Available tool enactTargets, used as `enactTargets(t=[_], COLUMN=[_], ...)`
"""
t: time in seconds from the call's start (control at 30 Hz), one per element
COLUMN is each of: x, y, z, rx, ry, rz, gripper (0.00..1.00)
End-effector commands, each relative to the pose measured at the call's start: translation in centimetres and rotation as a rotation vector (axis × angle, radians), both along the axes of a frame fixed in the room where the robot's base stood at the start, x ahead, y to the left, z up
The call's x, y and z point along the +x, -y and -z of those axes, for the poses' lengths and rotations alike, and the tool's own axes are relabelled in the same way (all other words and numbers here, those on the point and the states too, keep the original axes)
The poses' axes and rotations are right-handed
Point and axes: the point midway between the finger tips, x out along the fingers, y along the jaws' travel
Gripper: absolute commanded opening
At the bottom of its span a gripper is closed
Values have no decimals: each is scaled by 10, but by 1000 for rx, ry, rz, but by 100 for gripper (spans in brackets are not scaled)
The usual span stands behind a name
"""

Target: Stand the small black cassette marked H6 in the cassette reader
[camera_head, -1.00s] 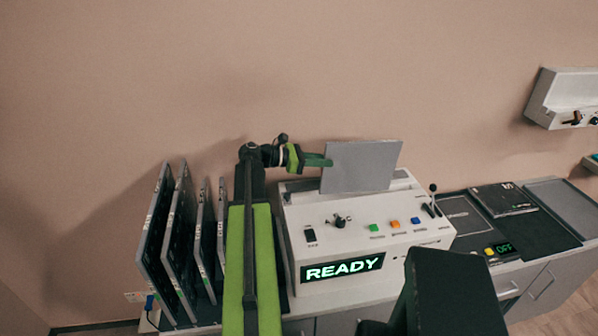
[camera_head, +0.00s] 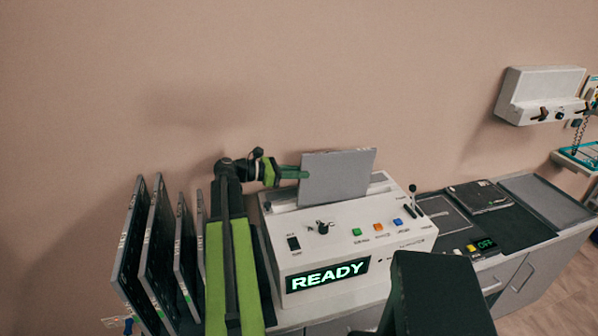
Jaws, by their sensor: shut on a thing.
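A flat grey cassette (camera_head: 338,177) stands upright, slightly tilted, at the top of the white cassette reader (camera_head: 345,243). Its near face is plain grey and I see no mark on it. My gripper (camera_head: 299,173) is shut on its left edge. The cassette's lower edge is at the slot area behind the reader's front panel; I cannot tell how deep it sits. The reader's display (camera_head: 327,275) reads READY in green.
Several dark cassettes (camera_head: 158,245) stand in a row left of my arm. Right of the reader, a dark flat cassette (camera_head: 478,196) lies on the counter near an OFF display (camera_head: 486,243). A white wall unit (camera_head: 540,97) hangs at the right.

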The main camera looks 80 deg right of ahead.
Motion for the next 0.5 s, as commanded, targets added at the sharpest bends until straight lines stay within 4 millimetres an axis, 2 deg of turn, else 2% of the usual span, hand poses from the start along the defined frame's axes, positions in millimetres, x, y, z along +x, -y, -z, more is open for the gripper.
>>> enactTargets(t=[0.5], x=[1], y=[0], z=[18], rx=[-1], ry=[-3], rz=[-1], gripper=[0])
